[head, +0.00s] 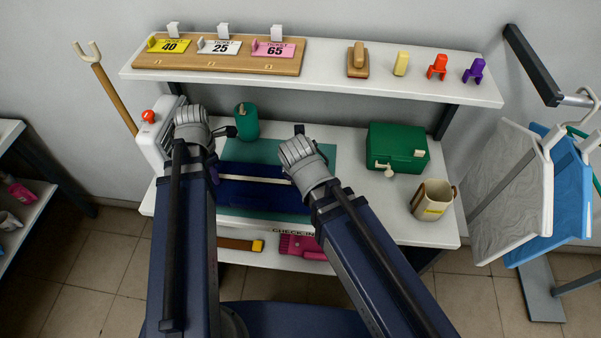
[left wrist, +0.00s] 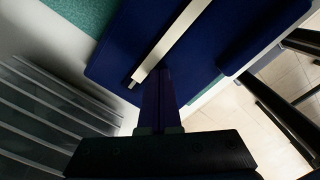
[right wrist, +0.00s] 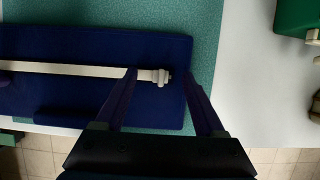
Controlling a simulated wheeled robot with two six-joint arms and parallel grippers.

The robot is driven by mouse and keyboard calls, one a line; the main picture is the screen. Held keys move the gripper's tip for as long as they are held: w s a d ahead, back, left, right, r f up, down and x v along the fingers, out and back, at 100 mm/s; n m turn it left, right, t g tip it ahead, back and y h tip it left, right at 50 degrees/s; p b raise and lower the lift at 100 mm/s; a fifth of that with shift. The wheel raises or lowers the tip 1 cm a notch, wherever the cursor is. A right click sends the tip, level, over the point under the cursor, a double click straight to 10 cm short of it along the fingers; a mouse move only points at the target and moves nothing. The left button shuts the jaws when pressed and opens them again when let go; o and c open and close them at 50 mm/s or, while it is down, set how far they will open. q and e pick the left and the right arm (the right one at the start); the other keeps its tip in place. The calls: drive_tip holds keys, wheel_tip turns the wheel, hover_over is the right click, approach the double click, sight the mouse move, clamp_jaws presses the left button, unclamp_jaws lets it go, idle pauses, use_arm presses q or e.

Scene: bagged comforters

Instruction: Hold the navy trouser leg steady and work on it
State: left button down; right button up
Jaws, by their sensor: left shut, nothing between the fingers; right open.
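The navy trouser leg (head: 250,193) lies flat on a teal mat (head: 265,151) on the table. A cream strip (right wrist: 75,69) runs along it, with a small pale slider-like piece (right wrist: 160,76) near its right end. My left gripper (left wrist: 160,72) is shut and empty over the trouser leg's left end, close beside the strip's end. My right gripper (right wrist: 160,73) is open, its fingers on either side of the pale piece. Whether they touch the cloth, I cannot tell. In the head view my wrists hide most of both grippers' fingers.
A green box (head: 397,147) and a beige mug (head: 432,200) stand right of the mat. A green cylinder (head: 246,121) is behind it, and a white device with a red knob (head: 149,116) at left. A shelf (head: 330,83) with tickets overhangs the back.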

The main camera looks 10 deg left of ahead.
use_arm(q)
wheel_tip(320, 180, up, 7)
drive_tip(key=p, duration=0.7)
use_arm(e)
wheel_tip(320, 180, up, 7)
drive_tip(key=shift+r, duration=0.1)
